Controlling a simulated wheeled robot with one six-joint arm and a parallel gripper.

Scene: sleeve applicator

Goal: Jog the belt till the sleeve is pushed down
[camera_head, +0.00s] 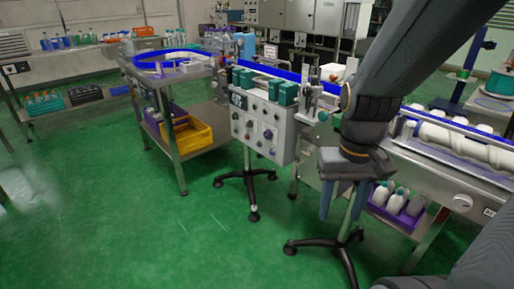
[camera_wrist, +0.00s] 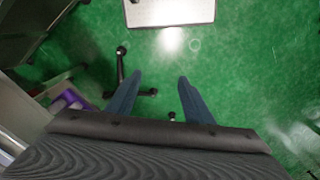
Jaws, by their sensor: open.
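The sleeve applicator's control box (camera_head: 262,128) stands on a black-footed stand left of my arm in the head view. The belt with blue rails (camera_head: 268,69) runs behind the box. The sleeve cannot be made out. My gripper (camera_head: 342,208) points down, open and empty, to the right of the control box and apart from it. In the wrist view its two fingers (camera_wrist: 160,95) are spread above the green floor.
A conveyor with a white screw (camera_head: 455,142) is on the right, with a purple crate of bottles (camera_head: 403,220) below. A steel table (camera_head: 170,77) with a yellow bin (camera_head: 192,137) stands left. Stand feet (camera_head: 323,244) spread below my gripper. Floor at front left is clear.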

